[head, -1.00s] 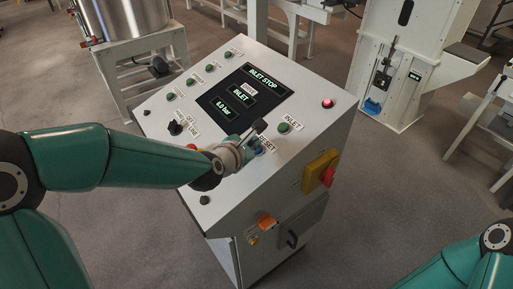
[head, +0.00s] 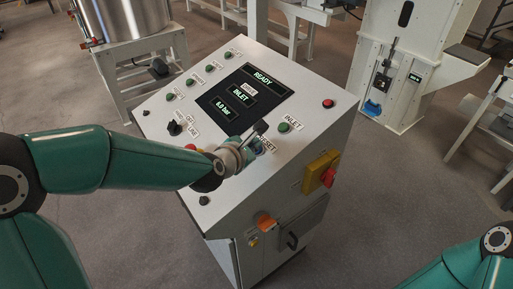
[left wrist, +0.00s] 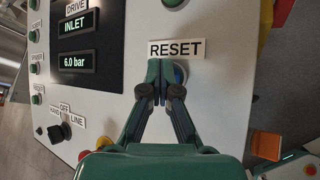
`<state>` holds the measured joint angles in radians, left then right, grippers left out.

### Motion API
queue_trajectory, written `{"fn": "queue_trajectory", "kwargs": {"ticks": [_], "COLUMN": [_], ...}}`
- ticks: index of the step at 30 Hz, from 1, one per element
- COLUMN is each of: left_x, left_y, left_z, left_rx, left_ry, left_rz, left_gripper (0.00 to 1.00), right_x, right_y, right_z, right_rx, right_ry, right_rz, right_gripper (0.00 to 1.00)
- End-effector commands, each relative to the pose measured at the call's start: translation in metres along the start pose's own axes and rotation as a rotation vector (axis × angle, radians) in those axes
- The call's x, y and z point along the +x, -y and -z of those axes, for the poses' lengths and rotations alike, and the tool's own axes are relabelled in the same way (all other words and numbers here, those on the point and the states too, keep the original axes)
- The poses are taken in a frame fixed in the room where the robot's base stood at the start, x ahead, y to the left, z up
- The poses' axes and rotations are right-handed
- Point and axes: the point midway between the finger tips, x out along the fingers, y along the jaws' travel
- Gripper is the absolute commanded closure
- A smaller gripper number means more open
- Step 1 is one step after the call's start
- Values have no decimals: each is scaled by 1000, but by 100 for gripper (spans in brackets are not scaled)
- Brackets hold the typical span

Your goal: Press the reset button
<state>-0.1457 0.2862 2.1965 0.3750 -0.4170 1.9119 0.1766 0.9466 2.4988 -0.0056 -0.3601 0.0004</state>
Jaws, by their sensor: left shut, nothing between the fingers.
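The console's blue reset button (left wrist: 180,74) shows beside the fingertips in the left wrist view, under the RESET label (left wrist: 176,49). The fingers hide most of it. The label also shows in the head view (head: 267,144). My left gripper (head: 257,142) is shut and empty, with its tips at the button; it also shows in the left wrist view (left wrist: 162,72). I cannot tell whether the tips still press on it. The console screen (head: 245,92) reads READY, INLET and 6.0 bar. My right gripper is out of view.
A green INLET button (head: 284,127) lies just right of the RESET label. A yellow switch plate with a red handle (head: 321,171) is on the console's side. A red lamp (head: 328,103) is at upper right.

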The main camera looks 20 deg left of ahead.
Motion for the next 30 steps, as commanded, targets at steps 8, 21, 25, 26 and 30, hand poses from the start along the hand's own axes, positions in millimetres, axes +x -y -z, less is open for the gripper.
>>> {"fn": "queue_trajectory", "kwargs": {"ticks": [8, 21, 25, 26, 30], "left_x": [-3, -12, -12, -12, -16], "left_y": [-2, -8, -8, -9, -12], "left_z": [-2, -8, -8, -9, -12], "left_rx": [0, 0, 0, 0, 0], "left_ry": [-1, -1, -1, -1, 0], "left_rz": [1, 2, 1, 1, 0], "left_gripper": [100, 100, 100, 100, 100], "right_x": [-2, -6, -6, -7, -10], "right_y": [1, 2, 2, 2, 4], "right_z": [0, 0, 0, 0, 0], "right_rx": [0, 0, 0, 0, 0], "right_ry": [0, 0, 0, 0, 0], "right_rz": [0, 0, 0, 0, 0], "right_gripper": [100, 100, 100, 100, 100]}}
